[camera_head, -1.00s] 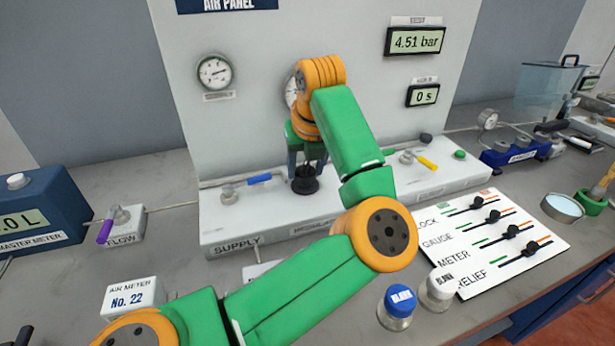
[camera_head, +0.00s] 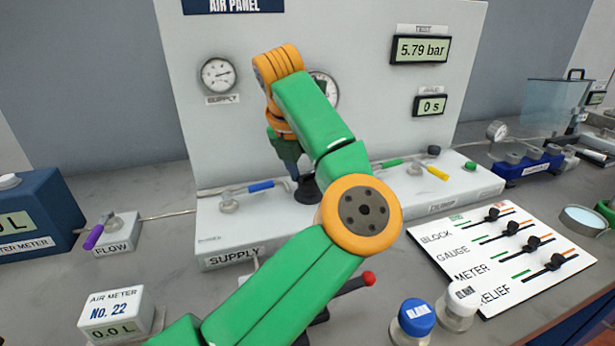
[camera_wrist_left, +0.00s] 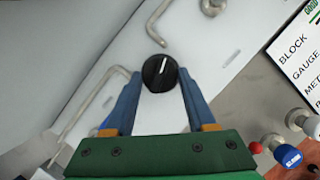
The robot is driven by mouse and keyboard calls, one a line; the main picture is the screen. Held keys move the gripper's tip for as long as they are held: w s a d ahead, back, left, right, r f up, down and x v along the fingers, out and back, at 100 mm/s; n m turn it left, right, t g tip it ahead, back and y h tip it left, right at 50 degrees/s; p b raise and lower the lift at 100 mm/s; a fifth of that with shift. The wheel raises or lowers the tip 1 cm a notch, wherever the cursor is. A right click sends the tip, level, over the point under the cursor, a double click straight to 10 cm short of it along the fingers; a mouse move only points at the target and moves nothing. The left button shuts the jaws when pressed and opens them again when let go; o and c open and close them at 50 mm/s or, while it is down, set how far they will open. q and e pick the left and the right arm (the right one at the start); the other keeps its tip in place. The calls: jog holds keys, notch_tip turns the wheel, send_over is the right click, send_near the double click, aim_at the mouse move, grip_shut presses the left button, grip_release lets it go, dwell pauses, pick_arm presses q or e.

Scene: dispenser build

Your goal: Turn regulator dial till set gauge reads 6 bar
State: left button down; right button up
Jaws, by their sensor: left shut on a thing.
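The black regulator dial (camera_head: 308,191) stands on the white base of the air panel. In the left wrist view the dial (camera_wrist_left: 157,78) shows a white pointer line and sits between both blue fingers. My left gripper (camera_wrist_left: 160,74) is shut on it; in the head view the gripper (camera_head: 298,174) is partly hidden behind my wrist. A round gauge (camera_head: 328,86) behind my arm is partly covered, and I cannot read its needle. The digital display (camera_head: 422,49) at upper right reads 5.79 bar. My right gripper is not in view.
A blue lever (camera_head: 261,186) lies left of the dial and a yellow lever (camera_head: 437,173) to its right. A supply gauge (camera_head: 217,75) is on the panel. A red-tipped lever (camera_head: 368,278) is beside my forearm. A blue-capped jar (camera_head: 416,318) stands at the front.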

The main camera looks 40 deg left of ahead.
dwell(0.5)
pick_arm(q)
jog(key=shift+c, duration=1.1)
grip_release()
jog(key=shift+w, duration=0.1)
jog(key=v, duration=0.7)
